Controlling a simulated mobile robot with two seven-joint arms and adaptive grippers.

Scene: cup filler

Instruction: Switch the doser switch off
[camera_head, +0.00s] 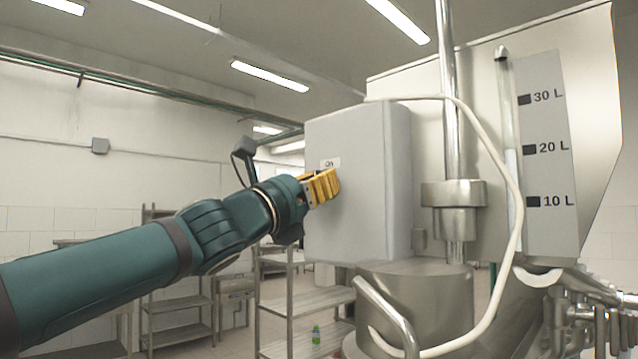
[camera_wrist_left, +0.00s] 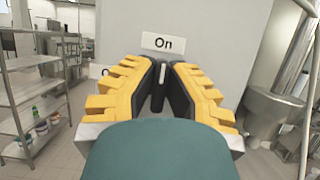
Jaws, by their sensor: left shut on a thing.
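The doser's grey control box (camera_head: 350,232) hangs in the middle of the head view, and its front face also fills the back of the left wrist view (camera_wrist_left: 215,50). My left gripper (camera_head: 326,187), with yellow fingers, is up against this face just below the "On" label (camera_head: 330,163). In the left wrist view the gripper (camera_wrist_left: 163,85) is shut on the dark switch knob (camera_wrist_left: 162,75). The knob's white mark stands upright, toward the "On" label above it. A second label (camera_wrist_left: 97,71) at the left is mostly hidden by the fingers. The right gripper is not in view.
A steel hopper (camera_head: 480,80) with litre marks stands behind and right of the box. A pale hose (camera_head: 515,200) loops down its front. Steel shelving (camera_head: 290,300) with a green bottle (camera_head: 316,335) stands behind at lower left.

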